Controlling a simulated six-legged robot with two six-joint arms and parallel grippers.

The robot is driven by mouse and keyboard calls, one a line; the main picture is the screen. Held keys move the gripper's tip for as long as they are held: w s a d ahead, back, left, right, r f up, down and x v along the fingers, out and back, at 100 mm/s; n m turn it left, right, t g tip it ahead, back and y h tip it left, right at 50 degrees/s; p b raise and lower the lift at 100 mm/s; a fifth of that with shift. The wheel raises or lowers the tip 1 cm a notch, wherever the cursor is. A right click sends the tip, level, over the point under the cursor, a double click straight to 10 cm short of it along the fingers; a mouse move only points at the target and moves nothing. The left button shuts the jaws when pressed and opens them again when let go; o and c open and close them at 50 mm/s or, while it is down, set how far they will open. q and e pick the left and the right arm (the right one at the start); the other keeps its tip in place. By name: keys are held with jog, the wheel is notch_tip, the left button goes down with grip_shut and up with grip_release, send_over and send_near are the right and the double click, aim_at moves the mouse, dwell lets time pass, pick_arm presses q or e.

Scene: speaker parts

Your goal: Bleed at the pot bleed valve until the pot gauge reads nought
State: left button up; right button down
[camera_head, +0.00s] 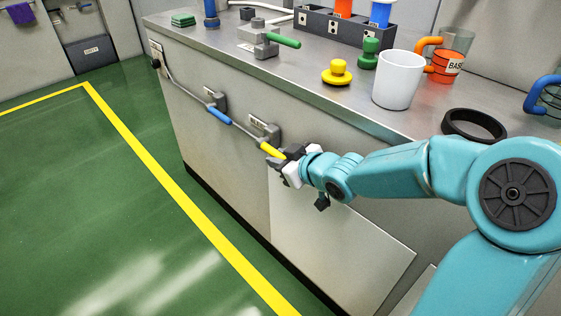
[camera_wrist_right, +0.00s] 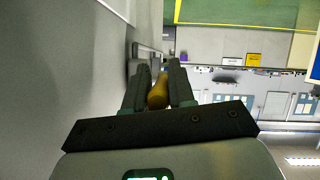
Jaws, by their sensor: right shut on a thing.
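My right gripper (camera_head: 285,161) is at the front face of the grey cabinet, shut on a yellow handle (camera_head: 272,151). The handle is on the end of a grey lever that comes from a bracket with a label (camera_head: 264,131). In the right wrist view the yellow handle (camera_wrist_right: 158,93) sits between the two dark fingers (camera_wrist_right: 159,88). A second bracket (camera_head: 216,101) to the left bears a lever with a blue handle (camera_head: 219,115). The label near the yellow handle is too small to read surely. I cannot make out a pot gauge. My left gripper is not in view.
On the steel worktop (camera_head: 318,100) stand a white cup (camera_head: 398,80), a yellow knob (camera_head: 337,73), a green knob (camera_head: 369,53), an orange mug (camera_head: 446,66), a black ring (camera_head: 473,125) and a green-handled valve (camera_head: 266,42). The green floor (camera_head: 90,200) left of the cabinet is clear.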

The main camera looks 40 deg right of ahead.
jog(key=c, duration=1.3)
grip_release()
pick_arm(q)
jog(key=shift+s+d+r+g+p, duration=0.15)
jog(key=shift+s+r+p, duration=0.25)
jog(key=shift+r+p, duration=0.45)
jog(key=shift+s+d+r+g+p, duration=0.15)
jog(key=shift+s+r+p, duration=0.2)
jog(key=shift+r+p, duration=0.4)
pick_arm(e)
jog(key=shift+v, duration=8.15)
